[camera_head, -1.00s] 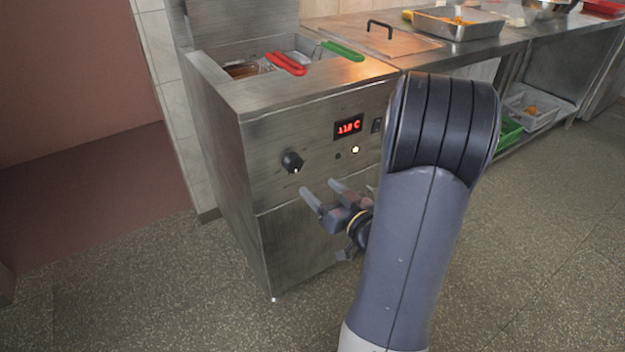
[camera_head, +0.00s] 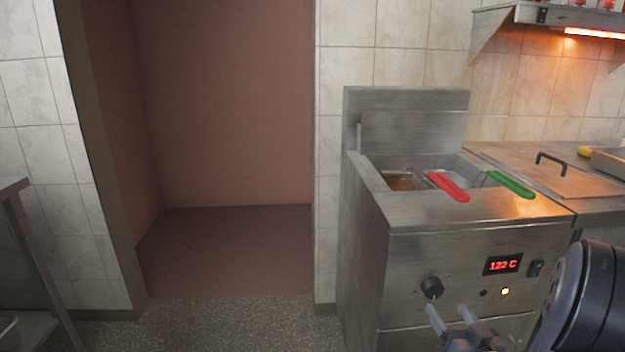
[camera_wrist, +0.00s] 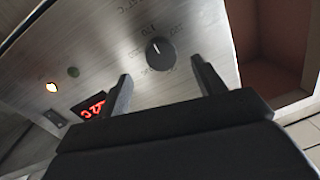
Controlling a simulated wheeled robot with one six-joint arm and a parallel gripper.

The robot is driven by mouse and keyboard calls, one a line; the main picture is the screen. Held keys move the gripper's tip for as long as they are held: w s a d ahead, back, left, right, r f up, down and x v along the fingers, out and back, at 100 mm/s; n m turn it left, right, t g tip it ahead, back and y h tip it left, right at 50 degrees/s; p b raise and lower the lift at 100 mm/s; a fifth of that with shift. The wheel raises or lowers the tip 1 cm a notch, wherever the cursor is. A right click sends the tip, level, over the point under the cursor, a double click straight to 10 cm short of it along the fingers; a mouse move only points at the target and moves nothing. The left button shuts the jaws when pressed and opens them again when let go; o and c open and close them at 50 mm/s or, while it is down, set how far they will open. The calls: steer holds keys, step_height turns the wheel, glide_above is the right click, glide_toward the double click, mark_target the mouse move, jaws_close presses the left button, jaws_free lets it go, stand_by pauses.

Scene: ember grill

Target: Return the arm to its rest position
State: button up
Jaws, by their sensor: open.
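My gripper (camera_head: 452,322) is at the lower right of the head view, in front of the steel fryer's front panel. Its two fingers are apart with nothing between them. In the wrist view my gripper (camera_wrist: 163,85) also shows open and empty, with the fryer's black knob (camera_wrist: 160,54) beyond the fingertips. I cannot tell the exact gap to the panel. Part of my dark arm (camera_head: 590,305) shows at the lower right edge; the rest is out of frame.
The fryer (camera_head: 400,275) has a red-handled basket (camera_head: 447,187), a green-handled basket (camera_head: 511,184) and a display (camera_head: 502,264) reading 122 C. A lidded counter (camera_head: 555,172) adjoins it on the right. A doorway recess and open floor (camera_head: 230,325) lie left. A steel table (camera_head: 22,240) stands far left.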

mark_target(435, 293)
steer(key=w, duration=0.5)
steer(key=shift+w+a, duration=0.35)
steer(key=shift+w, duration=0.05)
steer(key=shift+b, duration=0.3)
steer(key=shift+s, duration=0.1)
